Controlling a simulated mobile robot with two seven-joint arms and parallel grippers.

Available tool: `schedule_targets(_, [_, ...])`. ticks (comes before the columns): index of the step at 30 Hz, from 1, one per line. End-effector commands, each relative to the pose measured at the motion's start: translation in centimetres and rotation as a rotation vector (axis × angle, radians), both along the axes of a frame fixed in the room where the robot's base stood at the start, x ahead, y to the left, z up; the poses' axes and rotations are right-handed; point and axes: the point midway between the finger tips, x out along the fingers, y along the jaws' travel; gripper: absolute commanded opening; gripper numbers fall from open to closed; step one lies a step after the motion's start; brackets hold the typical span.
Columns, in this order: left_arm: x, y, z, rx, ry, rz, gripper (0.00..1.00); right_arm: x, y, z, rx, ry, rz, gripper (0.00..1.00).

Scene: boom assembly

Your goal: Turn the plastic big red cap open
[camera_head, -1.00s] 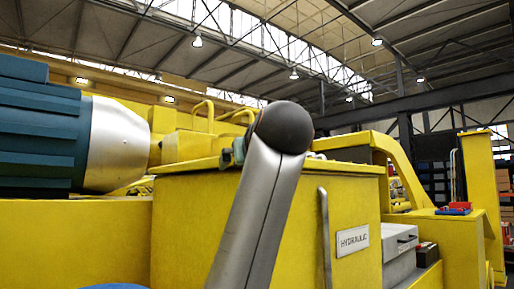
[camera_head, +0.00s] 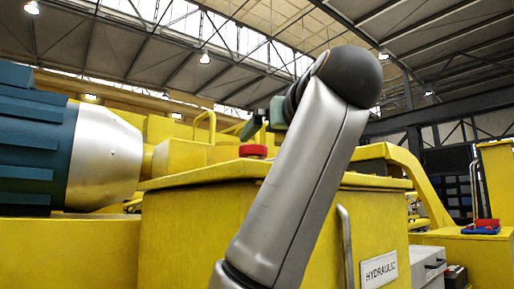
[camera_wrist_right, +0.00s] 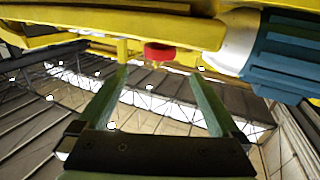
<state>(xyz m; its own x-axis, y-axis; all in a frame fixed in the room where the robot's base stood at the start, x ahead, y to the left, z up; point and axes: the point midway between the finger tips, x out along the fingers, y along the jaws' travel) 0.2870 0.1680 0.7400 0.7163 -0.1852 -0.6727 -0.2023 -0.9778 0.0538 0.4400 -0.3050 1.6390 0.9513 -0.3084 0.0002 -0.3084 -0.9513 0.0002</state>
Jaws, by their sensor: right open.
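The big red cap (camera_head: 253,151) sits on top of the yellow hydraulic tank (camera_head: 200,215) in the head view. In the right wrist view, which is upside down, the red cap (camera_wrist_right: 158,51) shows just beyond the gap between my fingertips. My right gripper (camera_head: 264,118) has green fingers and is close above the cap, a little to its right in the head view. In the wrist view the right gripper (camera_wrist_right: 158,75) is open with nothing between its fingers. My right arm's wrist hides part of the gripper and tank top. My left gripper is not in view.
A large blue and silver cylinder (camera_head: 105,160) lies left of the tank. A yellow handrail (camera_head: 204,125) stands behind the cap. A vertical handle (camera_head: 345,245) and a HYDRAULIC plate (camera_head: 379,270) are on the tank front. Open space lies above the tank.

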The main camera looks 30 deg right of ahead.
Motion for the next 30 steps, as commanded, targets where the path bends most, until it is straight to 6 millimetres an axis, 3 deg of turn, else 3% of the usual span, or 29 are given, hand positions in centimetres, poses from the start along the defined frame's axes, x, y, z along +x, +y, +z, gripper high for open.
schedule_targets(9, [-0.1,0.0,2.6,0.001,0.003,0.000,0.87,6.4,-2.1,0.3,0.001,0.005,-0.001,1.00])
schedule_targets(15, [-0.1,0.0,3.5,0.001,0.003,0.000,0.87,9.0,-2.9,0.2,0.001,0.003,0.000,1.00])
schedule_targets(28, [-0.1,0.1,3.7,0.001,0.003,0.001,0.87,9.9,-3.2,0.0,0.000,0.000,-0.001,1.00])
schedule_targets(30, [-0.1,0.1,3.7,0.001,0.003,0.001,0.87,9.8,-3.2,0.0,0.000,0.000,-0.001,0.92])
